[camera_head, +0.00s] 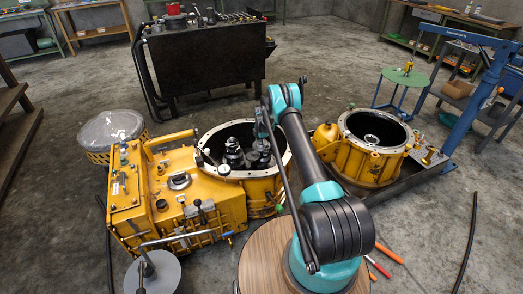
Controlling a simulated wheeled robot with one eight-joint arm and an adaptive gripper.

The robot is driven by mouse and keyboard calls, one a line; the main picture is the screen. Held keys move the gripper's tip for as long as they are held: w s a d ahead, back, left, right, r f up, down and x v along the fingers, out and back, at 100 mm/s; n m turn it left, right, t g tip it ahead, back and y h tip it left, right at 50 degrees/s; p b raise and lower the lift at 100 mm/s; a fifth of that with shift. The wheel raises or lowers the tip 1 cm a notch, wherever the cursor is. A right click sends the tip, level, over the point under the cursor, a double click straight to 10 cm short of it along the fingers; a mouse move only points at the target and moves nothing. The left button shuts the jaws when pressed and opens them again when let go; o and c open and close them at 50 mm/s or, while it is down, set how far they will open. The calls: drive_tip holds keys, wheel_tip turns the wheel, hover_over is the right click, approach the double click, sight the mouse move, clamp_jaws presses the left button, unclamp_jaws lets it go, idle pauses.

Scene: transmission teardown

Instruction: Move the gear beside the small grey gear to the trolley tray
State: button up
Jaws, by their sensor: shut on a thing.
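My gripper (263,131) is small in view at the end of my teal and black arm, pointing down over the right side of the open yellow housing. It is shut on a grey gear (259,157), low at the housing mouth. The arm and gripper partly hide this gear. Another grey geared shaft (233,151) stands upright just to its left inside the housing. I cannot tell whether the held gear is clear of the parts below it. I cannot tell for sure which surface is the trolley tray.
The yellow transmission case (205,203) lies at centre left. A second yellow ring housing (365,160) sits at the right, near a blue hoist (468,100). A black cabinet (205,62) stands behind. A round green stool (405,78) is at back right. Open floor lies between.

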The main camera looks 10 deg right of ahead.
sight(261, 141)
drive_tip(key=shift+r, duration=3.2)
